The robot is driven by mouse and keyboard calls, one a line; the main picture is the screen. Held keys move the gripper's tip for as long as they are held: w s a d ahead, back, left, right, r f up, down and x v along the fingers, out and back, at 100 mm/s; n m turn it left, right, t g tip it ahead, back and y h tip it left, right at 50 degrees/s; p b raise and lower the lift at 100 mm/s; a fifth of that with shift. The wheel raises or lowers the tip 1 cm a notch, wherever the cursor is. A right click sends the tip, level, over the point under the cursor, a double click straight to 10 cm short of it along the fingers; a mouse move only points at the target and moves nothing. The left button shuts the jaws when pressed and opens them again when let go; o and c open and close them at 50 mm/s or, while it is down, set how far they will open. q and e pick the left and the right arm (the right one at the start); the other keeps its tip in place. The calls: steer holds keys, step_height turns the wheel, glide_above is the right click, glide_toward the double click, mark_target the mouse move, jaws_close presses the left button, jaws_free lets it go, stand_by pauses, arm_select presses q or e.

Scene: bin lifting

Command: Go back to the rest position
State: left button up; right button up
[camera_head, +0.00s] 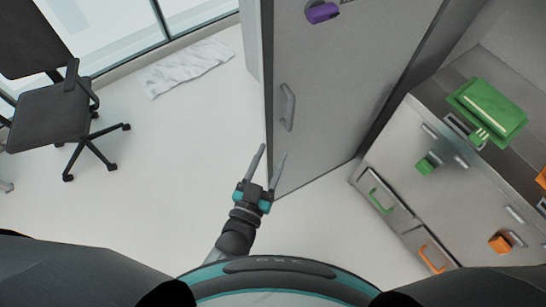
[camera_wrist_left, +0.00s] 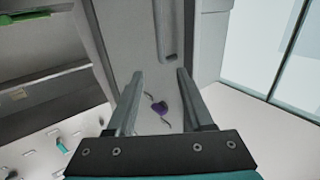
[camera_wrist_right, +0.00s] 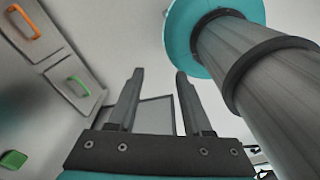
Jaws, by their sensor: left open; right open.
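My left gripper (camera_head: 272,152) is in the lower middle of the head view, in front of a grey door. Its fingers are apart with nothing between them. The same gripper shows in the left wrist view (camera_wrist_left: 160,72), fingers apart, pointing along the grey door. My right gripper is outside the head view. In the right wrist view my right gripper (camera_wrist_right: 159,72) has its fingers apart and is empty, with a thick teal and grey part of my own body close on the right.
The tall grey door (camera_head: 335,75) carries a handle (camera_head: 288,107) and a purple item (camera_head: 321,12). Right of it are drawers with a green handle (camera_head: 381,200) and an orange handle (camera_head: 432,258), and a green bin (camera_head: 487,110). An office chair (camera_head: 55,110) stands left; floor between is clear.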

arm_select(q)
steer(key=shift+w, duration=0.3)
arm_select(e)
steer(key=shift+w, duration=1.05)
arm_select(q)
steer(key=shift+f, duration=0.1)
